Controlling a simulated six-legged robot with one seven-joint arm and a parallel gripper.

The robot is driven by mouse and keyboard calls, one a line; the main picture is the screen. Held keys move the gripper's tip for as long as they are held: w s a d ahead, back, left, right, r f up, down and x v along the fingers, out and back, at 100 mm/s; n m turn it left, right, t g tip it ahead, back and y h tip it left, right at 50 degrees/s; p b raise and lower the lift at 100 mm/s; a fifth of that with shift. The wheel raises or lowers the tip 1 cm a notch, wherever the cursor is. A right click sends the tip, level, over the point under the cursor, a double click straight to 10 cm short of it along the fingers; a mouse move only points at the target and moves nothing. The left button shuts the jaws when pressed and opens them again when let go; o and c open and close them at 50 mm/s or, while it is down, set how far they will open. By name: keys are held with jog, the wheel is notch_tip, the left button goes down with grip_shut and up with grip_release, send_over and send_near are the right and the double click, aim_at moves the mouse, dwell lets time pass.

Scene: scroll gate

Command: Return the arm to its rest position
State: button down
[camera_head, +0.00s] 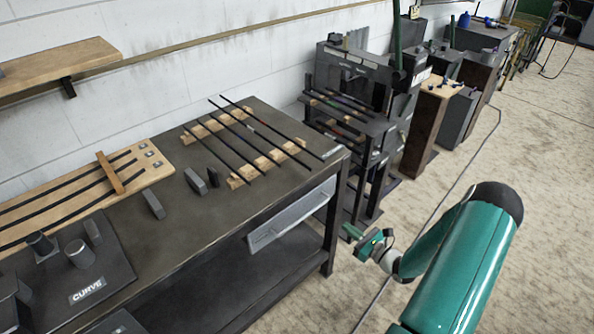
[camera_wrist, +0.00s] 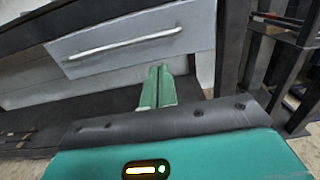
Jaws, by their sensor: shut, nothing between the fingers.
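My gripper (camera_head: 349,234) hangs in the air to the right of the dark workbench (camera_head: 231,211), beside its front right leg in the head view. My green arm (camera_head: 462,268) reaches from the lower right of that view. In the wrist view my gripper (camera_wrist: 157,87) shows as two green fingers lying side by side, shut with nothing between them. The fingers point toward the grey drawer front (camera_wrist: 140,38) of the bench and appear apart from it.
Several dark rods (camera_head: 247,140) lie on wooden blocks on the bench. A wooden board (camera_head: 75,202) with dark strips and a "CURVE" fixture (camera_head: 88,289) are at left. A dark rack (camera_head: 350,110) stands beyond the bench. The floor (camera_head: 545,150) at right is clear.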

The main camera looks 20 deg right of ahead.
jog(key=s+a+r+n+g+y, duration=0.2)
jog(key=a+r+n+g, duration=0.5)
jog(key=a+r+n, duration=0.25)
jog(key=s+a+r+n+g+y, duration=0.2)
jog(key=a+r+n+g, duration=0.5)
jog(key=a+r+n, duration=0.3)
jog(key=s+a+r+n+t+h, duration=0.1)
jog(key=s+a+r+n+h, duration=0.2)
jog(key=r, duration=0.6)
jog(key=s+a+r+n+t+h, duration=0.1)
jog(key=s+a+r+n+h, duration=0.2)
jog(key=s+r+n+h, duration=0.4)
jog(key=shift+s+a+r+n+t, duration=0.35)
jog(key=shift+s+r+n, duration=0.8)
jog(key=shift+s, duration=1.6)
jog(key=shift+f, duration=0.15)
